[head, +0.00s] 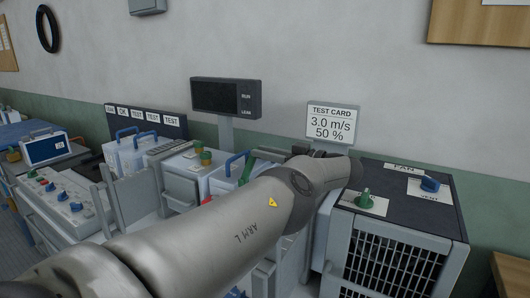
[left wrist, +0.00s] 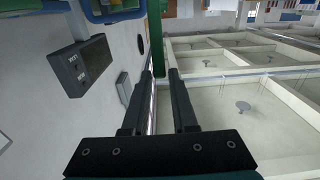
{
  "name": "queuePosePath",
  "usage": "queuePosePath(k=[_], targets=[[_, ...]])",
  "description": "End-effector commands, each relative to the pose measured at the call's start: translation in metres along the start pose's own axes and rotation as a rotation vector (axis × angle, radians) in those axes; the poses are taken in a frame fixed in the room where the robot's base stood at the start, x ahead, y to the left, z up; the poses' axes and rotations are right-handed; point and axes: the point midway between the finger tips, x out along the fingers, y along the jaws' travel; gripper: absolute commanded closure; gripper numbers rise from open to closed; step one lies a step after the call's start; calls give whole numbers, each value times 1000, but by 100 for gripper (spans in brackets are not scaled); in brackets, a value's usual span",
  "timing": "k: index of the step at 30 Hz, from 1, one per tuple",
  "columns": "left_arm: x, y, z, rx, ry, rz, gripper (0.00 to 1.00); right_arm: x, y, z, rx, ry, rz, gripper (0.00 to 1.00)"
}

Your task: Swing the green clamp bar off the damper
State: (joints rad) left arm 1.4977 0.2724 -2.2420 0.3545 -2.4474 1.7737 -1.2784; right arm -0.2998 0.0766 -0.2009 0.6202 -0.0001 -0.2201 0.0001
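The green clamp bar (head: 249,167) shows in the head view as a slanted green strip beside a white box with a blue handle (head: 227,177). In the left wrist view the green bar (left wrist: 155,30) hangs from the top edge, its lower end close to my fingertips. My left gripper (left wrist: 160,72) is open, its two dark fingers apart with a gap between them. In the head view the left gripper (head: 289,154) is small and dark, just right of the green bar. My left arm hides the lower part of the box; I cannot make out the damper itself. My right gripper is not in view.
A dark display (head: 226,98) and a test card sign (head: 333,122) reading 3.0 m/s, 50 % stand behind. A grilled unit (head: 398,252) with a green knob (head: 366,198) and a blue knob (head: 429,184) is at right. White boxes and a knob panel (head: 66,200) fill the left.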

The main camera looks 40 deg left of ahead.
Motion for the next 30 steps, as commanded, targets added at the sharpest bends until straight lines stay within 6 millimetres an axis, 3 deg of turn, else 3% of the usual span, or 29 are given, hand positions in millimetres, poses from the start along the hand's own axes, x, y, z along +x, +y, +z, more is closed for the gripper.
queuePosePath(k=[6, 17, 22, 30], targets=[[0, 0, -1, -2, 0, 0, 50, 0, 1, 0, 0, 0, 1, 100], [0, 1, -10, -4, 0, 1, 50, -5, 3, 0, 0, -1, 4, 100], [1, 0, -38, -5, 0, 1, 50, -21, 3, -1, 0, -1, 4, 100], [1, 0, -104, -7, -1, 0, 50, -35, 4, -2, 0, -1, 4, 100]])
